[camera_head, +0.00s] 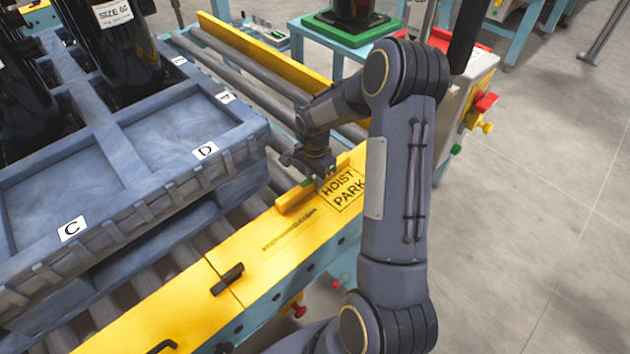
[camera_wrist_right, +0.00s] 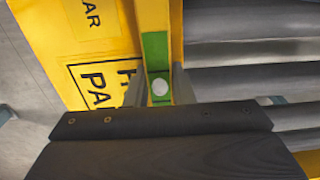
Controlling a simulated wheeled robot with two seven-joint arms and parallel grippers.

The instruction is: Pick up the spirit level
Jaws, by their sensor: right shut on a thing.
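The spirit level (camera_head: 293,199) is a short yellow bar with a green part. It is at the yellow rail beside the "HOIST PARK" label in the head view. My right gripper (camera_head: 317,172) reaches down over it and is shut on it. In the right wrist view the level (camera_wrist_right: 152,18) runs up between the fingers of my right gripper (camera_wrist_right: 160,92), with its green section and a pale round spot showing. I cannot tell whether the level touches the rail or is just above it. My left gripper is not in view.
The yellow rail (camera_head: 215,298) carries a dark handle (camera_head: 227,279) and a slot. Left of it, a blue-grey pallet (camera_head: 150,140) with marked compartments holds black cylinders (camera_head: 115,45) and sits over grey rollers (camera_head: 235,75). A control box with a red knob (camera_head: 486,102) stands right. Open floor lies right.

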